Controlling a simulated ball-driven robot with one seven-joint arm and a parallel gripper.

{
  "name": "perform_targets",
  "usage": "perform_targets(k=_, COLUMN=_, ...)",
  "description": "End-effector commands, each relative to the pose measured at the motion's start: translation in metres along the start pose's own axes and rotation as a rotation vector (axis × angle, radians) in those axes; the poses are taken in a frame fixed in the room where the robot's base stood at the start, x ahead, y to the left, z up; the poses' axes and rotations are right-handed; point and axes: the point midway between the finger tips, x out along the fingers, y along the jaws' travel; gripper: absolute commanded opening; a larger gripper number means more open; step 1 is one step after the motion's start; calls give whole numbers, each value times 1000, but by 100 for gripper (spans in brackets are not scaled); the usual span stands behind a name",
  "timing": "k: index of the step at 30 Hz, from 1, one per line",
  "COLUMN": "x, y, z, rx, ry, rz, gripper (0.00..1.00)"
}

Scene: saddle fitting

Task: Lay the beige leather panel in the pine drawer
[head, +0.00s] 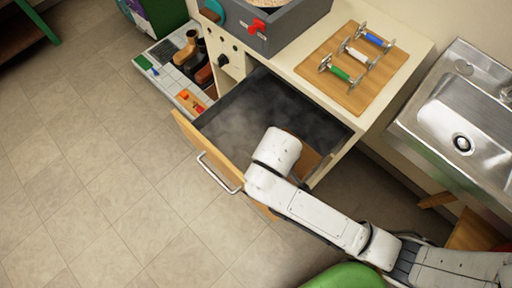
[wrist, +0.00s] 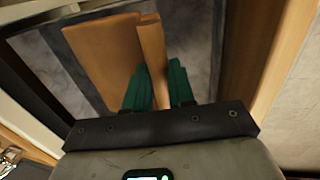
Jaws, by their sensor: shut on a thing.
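The pine drawer (head: 190,135) is pulled open under the counter, with a dark grey inside and a metal bar handle on its front. My arm reaches over its front right part. In the wrist view, my gripper (wrist: 160,85) has green fingers shut on the beige leather panel (wrist: 100,60). The panel shows as a wide tan face and a narrower tan strip at the fingers, over the grey drawer floor. In the head view, part of the panel (head: 308,158) shows beside my wrist, within the drawer's outline; my gripper is hidden. I cannot tell whether the panel touches the floor.
A wooden board (head: 352,65) with several coloured-handled tools lies on the counter. A grey box (head: 270,25) with a red part stands left of it. A steel sink (head: 460,110) is at the right. A tray (head: 160,55) with boots is left of the drawer. The drawer's left part is clear.

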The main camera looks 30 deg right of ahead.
Motion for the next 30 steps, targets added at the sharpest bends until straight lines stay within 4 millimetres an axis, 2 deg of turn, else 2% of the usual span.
perform_targets(k=6, x=17, y=-4, z=-45, rx=3, ry=1, rz=-6, gripper=0)
perform_targets(k=12, x=32, y=-5, z=-76, rx=4, ry=1, rz=-6, gripper=0)
perform_targets(k=21, x=75, y=-10, z=-112, rx=4, ry=-2, rz=-6, gripper=0)
perform_targets(k=30, x=92, y=-12, z=-126, rx=2, ry=-2, rz=-3, gripper=0)
